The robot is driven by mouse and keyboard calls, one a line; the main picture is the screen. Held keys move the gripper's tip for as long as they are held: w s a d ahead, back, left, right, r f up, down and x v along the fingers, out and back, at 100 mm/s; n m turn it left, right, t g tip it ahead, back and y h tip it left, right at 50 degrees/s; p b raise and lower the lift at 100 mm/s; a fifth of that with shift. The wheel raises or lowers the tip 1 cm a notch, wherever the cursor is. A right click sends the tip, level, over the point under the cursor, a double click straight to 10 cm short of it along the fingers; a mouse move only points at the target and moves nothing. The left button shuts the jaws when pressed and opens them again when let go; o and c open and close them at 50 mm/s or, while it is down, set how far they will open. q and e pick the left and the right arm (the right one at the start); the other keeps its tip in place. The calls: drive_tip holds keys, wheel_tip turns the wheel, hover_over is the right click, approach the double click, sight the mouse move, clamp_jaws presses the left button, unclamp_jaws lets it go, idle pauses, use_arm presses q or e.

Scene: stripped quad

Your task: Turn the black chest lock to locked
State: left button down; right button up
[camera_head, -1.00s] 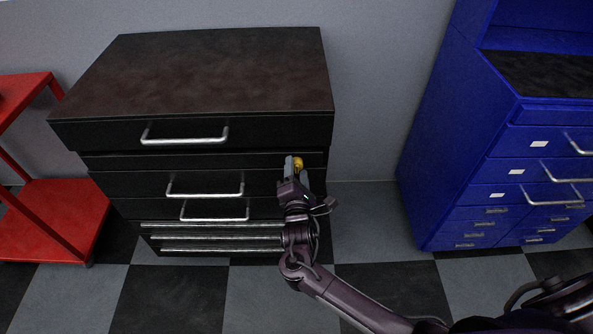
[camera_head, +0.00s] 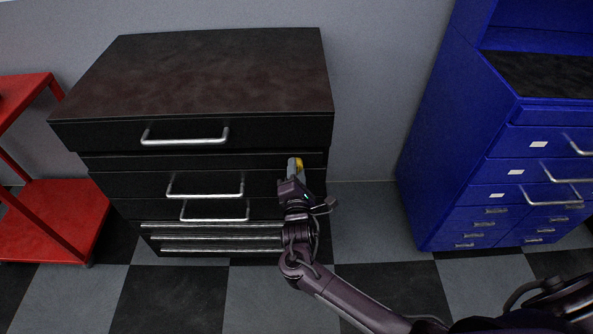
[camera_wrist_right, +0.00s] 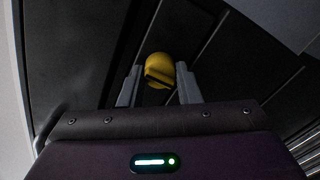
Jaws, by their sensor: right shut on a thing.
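The black chest (camera_head: 215,134) stands against the wall in the head view, with several drawers and silver handles. Its lock is a round yellow knob (camera_head: 299,163) on the upper right of the front. In the right wrist view the knob (camera_wrist_right: 158,66) has a dark slot across its face, tilted slightly from level in the picture. My right gripper (camera_head: 295,167) reaches the knob from the front and is shut on it, with one grey finger on each side (camera_wrist_right: 158,84). The gripper partly hides the knob in the head view. My left gripper is not in view.
A blue cabinet (camera_head: 448,140) with drawers and handles stands to the right. A red shelf unit (camera_head: 50,215) stands close on the left. The checkered floor (camera_head: 380,230) between chest and blue cabinet is clear. The chest's brown top (camera_head: 210,75) is bare.

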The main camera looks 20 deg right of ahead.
drive_tip(key=m+p, duration=0.1)
drive_tip(key=m, duration=0.2)
drive_tip(key=shift+m, duration=7.2)
drive_tip(key=o, duration=1)
drive_tip(key=v, duration=0.7)
drive_tip(key=shift+s+a, duration=0.1)
drive_tip(key=shift+s, duration=0.3)
